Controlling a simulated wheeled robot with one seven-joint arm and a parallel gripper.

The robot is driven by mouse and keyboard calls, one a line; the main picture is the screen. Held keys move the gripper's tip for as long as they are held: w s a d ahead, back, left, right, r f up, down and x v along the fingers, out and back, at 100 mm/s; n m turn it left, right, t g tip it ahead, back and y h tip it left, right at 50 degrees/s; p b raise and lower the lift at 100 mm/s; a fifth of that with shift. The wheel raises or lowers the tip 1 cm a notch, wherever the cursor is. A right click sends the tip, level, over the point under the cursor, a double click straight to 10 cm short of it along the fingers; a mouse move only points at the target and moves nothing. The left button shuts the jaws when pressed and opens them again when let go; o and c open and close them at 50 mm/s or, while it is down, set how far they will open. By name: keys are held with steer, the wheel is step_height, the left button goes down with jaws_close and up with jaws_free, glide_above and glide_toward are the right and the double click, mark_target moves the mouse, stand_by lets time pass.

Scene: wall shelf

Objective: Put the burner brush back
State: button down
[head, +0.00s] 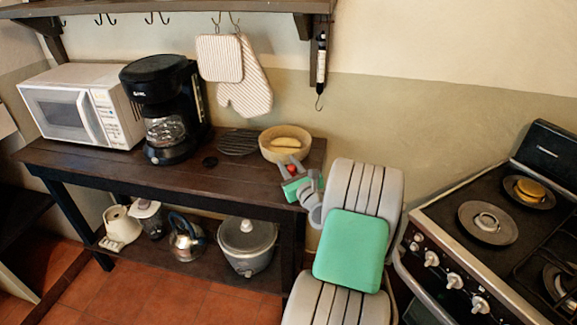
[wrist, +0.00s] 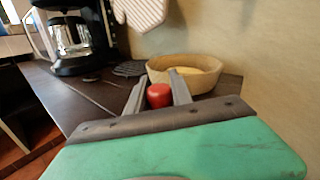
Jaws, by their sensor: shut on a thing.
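My gripper (head: 290,172) is at the right front edge of the dark wooden table, just in front of the wooden bowl. It is shut on a red object, whose rounded red end (wrist: 159,95) shows between the two grey fingers in the wrist view. The red also shows small in the head view. No bristles are visible, so I cannot tell whether this is the burner brush. The wooden bowl (head: 286,136) holds a yellowish thing (head: 288,142); the bowl also shows just beyond my fingers in the wrist view (wrist: 205,82).
The table (head: 190,185) carries a microwave (head: 68,105), a coffee maker (head: 160,105) and a dark round rack (head: 238,142). Mitts (head: 247,90) hang above. A stove (head: 440,215) with a yellow-topped item (head: 530,188) stands right. Pots and a kettle (head: 186,238) sit below.

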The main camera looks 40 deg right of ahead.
steer(key=shift+f, duration=0.2)
steer(key=c, duration=1.1)
jaws_free()
